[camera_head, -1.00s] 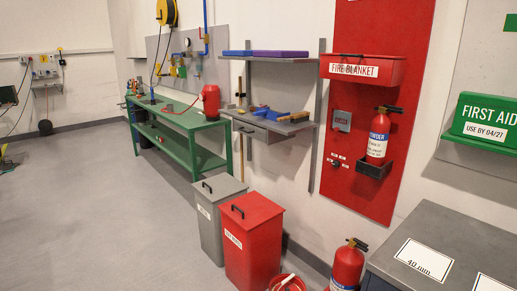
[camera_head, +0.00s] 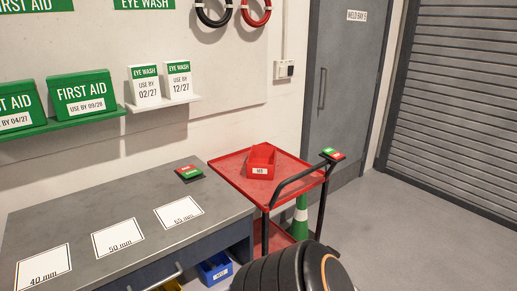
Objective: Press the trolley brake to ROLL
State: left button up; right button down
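The red trolley (camera_head: 232,178) stands at the right end of the grey bench in the head view. Its dark push handle (camera_head: 296,178) is at the right side. A small green and red pad (camera_head: 332,154) sits at the far end of the handle, green part to the left and red part to the right. It looks like the brake control, but its lettering is too small to read. A similar green and red pad (camera_head: 189,173) lies on the bench's back right corner. Neither of my grippers is in view.
Clear floor (camera_head: 420,225) lies to the right, before a grey door (camera_head: 340,85) and roller shutter (camera_head: 455,95).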

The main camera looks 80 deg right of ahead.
aim_at(332, 153)
jog(key=z, duration=2.95)
